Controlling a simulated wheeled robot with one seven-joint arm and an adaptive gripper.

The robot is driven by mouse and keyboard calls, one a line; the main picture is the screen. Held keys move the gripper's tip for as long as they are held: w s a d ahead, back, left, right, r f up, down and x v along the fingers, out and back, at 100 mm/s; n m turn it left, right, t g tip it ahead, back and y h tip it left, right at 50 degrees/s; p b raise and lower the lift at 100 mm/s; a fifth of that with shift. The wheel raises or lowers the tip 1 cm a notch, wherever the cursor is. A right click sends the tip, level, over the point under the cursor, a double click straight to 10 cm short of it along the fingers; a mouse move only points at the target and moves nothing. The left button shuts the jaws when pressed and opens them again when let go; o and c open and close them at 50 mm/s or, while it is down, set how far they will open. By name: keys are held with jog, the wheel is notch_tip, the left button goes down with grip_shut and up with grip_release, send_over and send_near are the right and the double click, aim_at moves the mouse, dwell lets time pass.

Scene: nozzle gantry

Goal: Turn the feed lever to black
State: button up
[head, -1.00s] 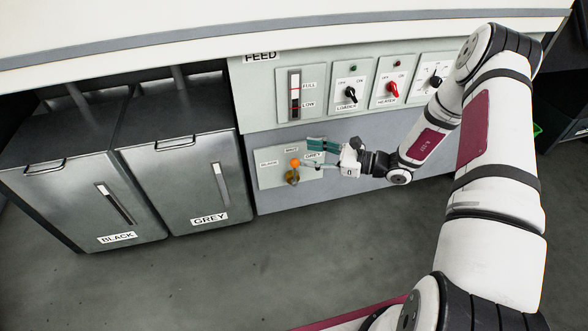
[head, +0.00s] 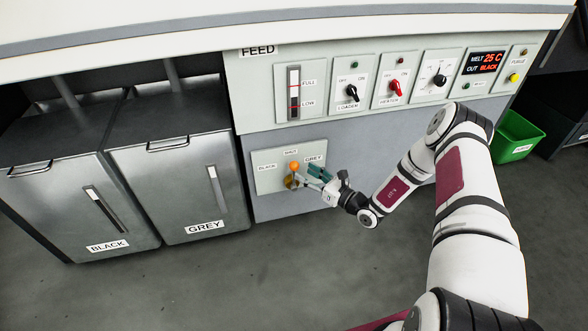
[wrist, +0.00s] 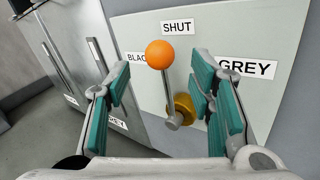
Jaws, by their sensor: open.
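The feed lever has an orange ball knob (wrist: 160,54) on a metal rod over a brass hub (wrist: 183,105). In the wrist view it stands nearly upright, its knob under the SHUT label (wrist: 177,27), between the BLACK label (wrist: 136,58) on the left and the GREY label (wrist: 247,67) on the right. In the head view the knob (head: 295,165) shows on the low plate. My gripper (wrist: 163,85) is open, its teal-padded fingers to the left and right of the lever in the picture. It looks empty; contact cannot be told. My gripper is also in the head view (head: 313,175).
Two metal hoppers stand left of the plate, labelled BLACK (head: 75,210) and GREY (head: 170,190). Above is a panel with a loader switch (head: 351,92), a red heater switch (head: 395,88) and a display (head: 485,62) reading OUT BLACK. A green bin (head: 518,137) is at the right.

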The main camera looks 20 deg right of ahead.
aim_at(294, 166)
jog(key=shift+b+x, duration=0.75)
jog(key=shift+x, duration=2.4)
grip_shut()
